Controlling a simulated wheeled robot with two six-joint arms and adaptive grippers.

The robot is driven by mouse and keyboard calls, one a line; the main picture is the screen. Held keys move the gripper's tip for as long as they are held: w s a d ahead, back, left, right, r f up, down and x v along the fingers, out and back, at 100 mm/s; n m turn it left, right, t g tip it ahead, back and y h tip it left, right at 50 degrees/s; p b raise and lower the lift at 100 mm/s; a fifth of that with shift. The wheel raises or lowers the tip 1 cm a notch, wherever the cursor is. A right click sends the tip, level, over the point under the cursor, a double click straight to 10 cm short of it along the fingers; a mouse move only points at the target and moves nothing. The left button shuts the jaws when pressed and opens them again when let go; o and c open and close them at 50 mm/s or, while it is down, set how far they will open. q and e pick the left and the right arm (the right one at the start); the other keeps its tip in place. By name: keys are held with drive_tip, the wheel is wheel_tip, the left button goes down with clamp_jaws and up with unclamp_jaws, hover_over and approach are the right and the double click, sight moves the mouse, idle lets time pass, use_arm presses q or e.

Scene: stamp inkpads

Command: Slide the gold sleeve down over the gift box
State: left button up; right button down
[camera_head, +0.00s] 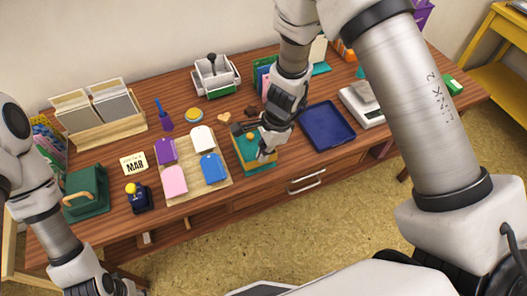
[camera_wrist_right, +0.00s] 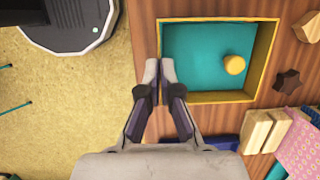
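The gold sleeve (camera_wrist_right: 206,98) is an open rectangular frame. In the right wrist view it surrounds the teal gift box (camera_wrist_right: 195,60), whose top with a round yellow knob (camera_wrist_right: 234,65) lies inside its walls. Both also show in the head view, the sleeve (camera_head: 262,168) around the box (camera_head: 243,148), partly behind my gripper. My right gripper (camera_wrist_right: 159,70) has one fingertip on each side of the sleeve's left wall, closed on it. It also shows in the head view (camera_head: 265,155). My left gripper (camera_head: 105,286) is low at the left, its fingers not clear.
A cream board with colored tags (camera_head: 222,185) lies left of the box, and a blue tray (camera_head: 328,127) lies right of it. A brown star-shaped piece (camera_wrist_right: 287,81) and wooden blocks (camera_wrist_right: 262,132) lie close by. The table's front edge is near the box.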

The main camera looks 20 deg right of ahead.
drive_tip(key=shift+f+b, duration=0.35)
drive_tip(key=shift+f, duration=0.1)
drive_tip(key=c, duration=1.8)
unclamp_jaws()
drive_tip(key=o, duration=0.6)
drive_tip(key=shift+c, duration=0.2)
drive_tip(key=shift+r, duration=0.1)
drive_tip(key=p+v, duration=0.2)
drive_tip(key=a+p+v, duration=0.1)
drive_tip(key=p+v, duration=0.3)
drive_tip(key=shift+a+r, duration=0.25)
drive_tip(key=shift+r, duration=0.35)
drive_tip(key=shift+f, duration=0.1)
